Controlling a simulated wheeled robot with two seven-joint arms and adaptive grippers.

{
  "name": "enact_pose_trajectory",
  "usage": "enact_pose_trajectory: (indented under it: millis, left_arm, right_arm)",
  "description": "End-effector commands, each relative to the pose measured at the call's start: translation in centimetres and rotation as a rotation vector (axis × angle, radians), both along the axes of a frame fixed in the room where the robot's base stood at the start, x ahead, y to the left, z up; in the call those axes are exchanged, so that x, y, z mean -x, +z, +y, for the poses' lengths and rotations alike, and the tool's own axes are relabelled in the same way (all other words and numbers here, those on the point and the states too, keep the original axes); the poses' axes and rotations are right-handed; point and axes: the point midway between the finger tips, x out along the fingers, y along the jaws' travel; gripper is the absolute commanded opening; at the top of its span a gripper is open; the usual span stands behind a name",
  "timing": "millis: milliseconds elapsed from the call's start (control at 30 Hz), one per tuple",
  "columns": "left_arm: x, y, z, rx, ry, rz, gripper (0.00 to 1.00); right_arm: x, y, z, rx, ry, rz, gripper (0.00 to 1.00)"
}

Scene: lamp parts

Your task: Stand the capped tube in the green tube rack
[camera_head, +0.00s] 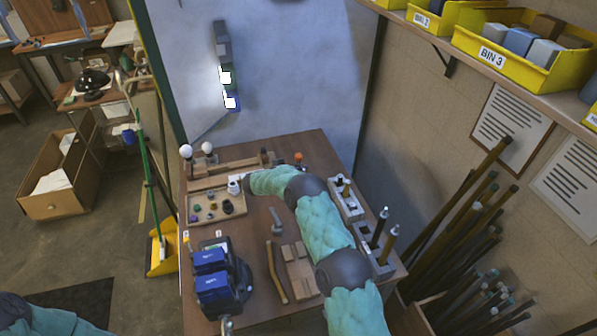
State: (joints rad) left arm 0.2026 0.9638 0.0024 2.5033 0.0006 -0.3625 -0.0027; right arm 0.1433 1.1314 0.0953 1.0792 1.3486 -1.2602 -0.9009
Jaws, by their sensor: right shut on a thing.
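My right arm reaches from the lower right across the table to its back left. My right gripper (236,184) is at the far end of that arm, small and pale, just above the back edge of a shallow tray. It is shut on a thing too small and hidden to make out. I cannot pick out the capped tube or a green tube rack with certainty. A pale rack (347,203) holding a few short upright pieces stands right of my arm. Only part of my left arm shows at the lower left; its gripper is out of view.
The tray (198,218) holds several small round parts. A grey block (376,262) with two upright rods stands at the table's right edge. A hammer (276,270) and a wooden block (300,270) lie in the middle. White balls on stems stand back left.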

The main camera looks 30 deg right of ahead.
Motion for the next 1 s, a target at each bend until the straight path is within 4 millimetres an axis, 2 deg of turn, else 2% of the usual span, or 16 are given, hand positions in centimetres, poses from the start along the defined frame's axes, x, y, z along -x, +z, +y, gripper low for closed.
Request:
enact_pose_trajectory:
  millis: [167,200,267,667,767,1000]
  left_arm:
    - [0.0,-0.2,0.0,0.000,0.000,0.000,0.60]
    - [0.0,-0.1,0.0,0.000,0.000,0.000,0.60]
    - [0.0,-0.1,0.0,0.000,0.000,0.000,0.60]
    - [0.0,-0.1,0.0,0.000,0.000,0.000,0.60]
    - [0.0,-0.1,0.0,0.000,0.000,0.000,0.60]
    - [0.0,-0.1,0.0,0.000,0.000,0.000,0.60]
  right_arm:
    - [0.0,-0.2,0.0,0.001,0.000,-0.001,0.00]
    - [0.0,-0.2,0.0,0.001,0.000,-0.001,0.45]
    - [0.0,-0.2,0.0,0.001,0.000,-0.001,0.61]
    - [0.1,-0.1,0.3,-0.001,0.001,0.001,0.61]
    - [0.2,0.3,1.2,-0.001,0.002,0.000,0.61]
    - [1.3,2.1,5.3,0.000,0.004,0.001,0.61]
